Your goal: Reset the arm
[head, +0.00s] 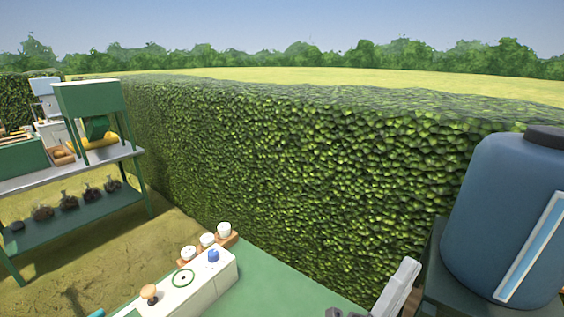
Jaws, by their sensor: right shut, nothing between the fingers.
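My right gripper (406,268) shows at the bottom edge, right of centre, as a pale grey shape pointing up. It is shut with nothing visible in it. It is in front of the hedge, over the right end of the green table (285,292). The rest of the right arm is mostly cut off by the lower edge. My left gripper is not in view.
A white panel (205,282) with knobs and small white pots (224,230) stands on the table's left. A blue barrel (510,215) stands close on the right. A tall hedge (270,150) runs behind. A green shelf unit (75,212) stands at left.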

